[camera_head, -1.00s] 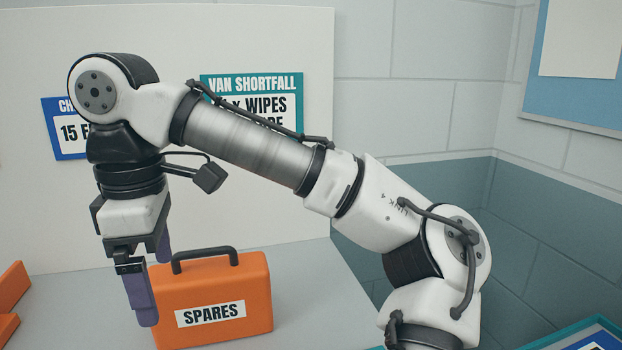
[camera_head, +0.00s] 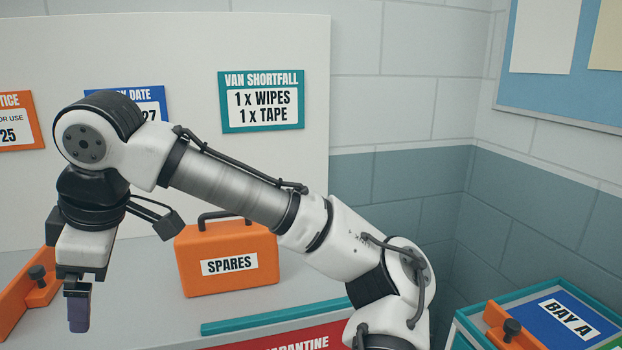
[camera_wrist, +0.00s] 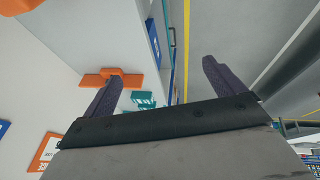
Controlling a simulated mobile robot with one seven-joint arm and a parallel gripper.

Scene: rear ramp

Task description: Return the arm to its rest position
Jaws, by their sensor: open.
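My gripper (camera_head: 78,305) hangs fingers down at the left of the head view, in front of the grey worktop. In the wrist view my gripper (camera_wrist: 160,85) is open, its two purple fingers wide apart with nothing between them. My arm is bent, running from the lower right up and across to the wrist at upper left. In the head view one finger hides the other.
An orange SPARES case (camera_head: 228,258) stands on the worktop (camera_head: 150,290). An orange bracket (camera_head: 30,290) with a black knob is close to the gripper's left. A teal-edged BAY A box (camera_head: 565,315) is at lower right. A VAN SHORTFALL sign (camera_head: 261,101) reads 1 x wipes, 1 x tape.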

